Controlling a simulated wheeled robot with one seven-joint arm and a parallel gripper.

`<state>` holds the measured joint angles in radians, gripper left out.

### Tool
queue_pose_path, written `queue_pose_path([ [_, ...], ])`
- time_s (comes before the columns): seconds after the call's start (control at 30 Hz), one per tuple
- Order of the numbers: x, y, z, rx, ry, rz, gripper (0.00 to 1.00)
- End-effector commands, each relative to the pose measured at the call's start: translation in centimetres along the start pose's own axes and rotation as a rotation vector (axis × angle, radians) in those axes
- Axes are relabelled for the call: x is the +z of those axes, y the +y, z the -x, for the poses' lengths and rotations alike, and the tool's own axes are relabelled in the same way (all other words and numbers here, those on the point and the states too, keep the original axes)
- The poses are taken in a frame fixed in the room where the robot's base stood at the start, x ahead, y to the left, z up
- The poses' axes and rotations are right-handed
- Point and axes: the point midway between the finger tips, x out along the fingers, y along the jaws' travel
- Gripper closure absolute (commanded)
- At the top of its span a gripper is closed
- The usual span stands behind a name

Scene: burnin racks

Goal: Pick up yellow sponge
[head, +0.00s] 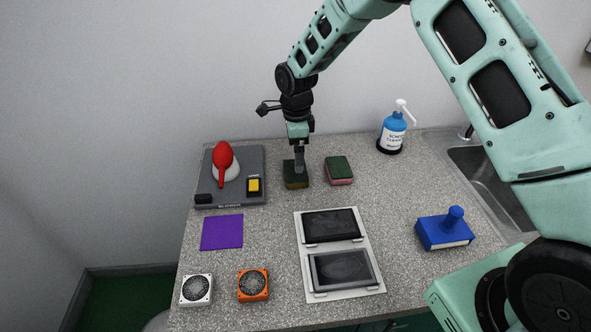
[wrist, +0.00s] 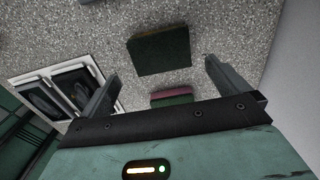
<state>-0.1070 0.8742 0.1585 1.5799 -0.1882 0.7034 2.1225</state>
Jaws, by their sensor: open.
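The yellow sponge (head: 296,181) lies on the counter in the head view, with a dark green scouring top and a dull yellow-brown side. My gripper (head: 299,165) points down at it and hides part of its top. In the wrist view, the yellow sponge (wrist: 160,52) shows just beyond and between the two spread fingertips of my gripper (wrist: 160,70). The fingers are open with nothing between them. I cannot tell the exact height of the fingertips above the sponge.
A pink sponge (head: 341,180) with a green top lies close by on the right; it also shows in the wrist view (wrist: 171,93). A grey board (head: 229,192) with a red-handled item stands left. A blue pump bottle (head: 391,135) stands behind right. A white tray (head: 363,243) with dark panels lies in front.

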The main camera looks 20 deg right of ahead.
Motion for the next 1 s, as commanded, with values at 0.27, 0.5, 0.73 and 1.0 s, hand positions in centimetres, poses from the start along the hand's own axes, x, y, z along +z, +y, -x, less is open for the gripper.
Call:
queue_pose_path([
  [0.27, 0.0, 0.0, -1.9, 0.0, 0.0, 0.0, 0.0],
  [0.5, 0.1, 0.0, -4.7, 0.003, 0.0, -0.001, 0.0],
  [0.73, 0.2, -0.1, -6.8, -0.001, -0.001, 0.0, 0.0],
  [1.0, 0.2, -0.1, -6.9, -0.001, -0.001, 0.0, 0.14],
])
